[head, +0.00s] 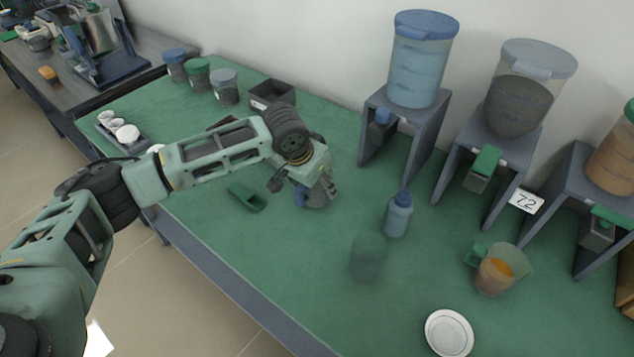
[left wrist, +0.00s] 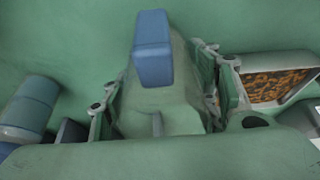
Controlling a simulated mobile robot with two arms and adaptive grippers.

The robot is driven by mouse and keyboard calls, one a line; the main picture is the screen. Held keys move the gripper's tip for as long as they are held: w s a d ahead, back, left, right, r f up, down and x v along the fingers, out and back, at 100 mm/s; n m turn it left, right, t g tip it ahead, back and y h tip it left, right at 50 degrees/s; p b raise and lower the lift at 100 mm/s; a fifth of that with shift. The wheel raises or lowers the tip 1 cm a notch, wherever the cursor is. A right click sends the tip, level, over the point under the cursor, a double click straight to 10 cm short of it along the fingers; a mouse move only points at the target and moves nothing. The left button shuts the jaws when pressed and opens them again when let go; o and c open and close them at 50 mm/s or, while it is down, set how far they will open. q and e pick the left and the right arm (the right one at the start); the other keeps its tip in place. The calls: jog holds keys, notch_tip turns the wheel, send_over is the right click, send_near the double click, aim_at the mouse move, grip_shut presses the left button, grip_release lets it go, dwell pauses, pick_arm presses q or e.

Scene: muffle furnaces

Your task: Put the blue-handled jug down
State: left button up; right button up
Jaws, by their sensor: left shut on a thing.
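My left gripper (head: 318,188) is over the green table, left of the blue bottle. It is shut on the blue-handled jug (head: 316,202), mostly hidden under the gripper in the head view. In the left wrist view the jug's blue handle (left wrist: 152,50) and its clear, greenish body (left wrist: 165,105) sit between the two fingers (left wrist: 165,98). The jug is low near the table; I cannot tell whether its base touches. My right gripper is not in view.
On the green table (head: 300,270) are a blue bottle (head: 398,214), a faint clear green vessel (head: 368,257), a green-handled jug with orange contents (head: 495,272), a white dish (head: 449,333) and a green scoop (head: 247,197). Dispensers on grey stands (head: 425,125) line the wall. The table's front middle is clear.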

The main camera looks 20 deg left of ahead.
pick_arm(q)
jog(key=shift+f, duration=0.1)
jog(key=o, duration=1.2)
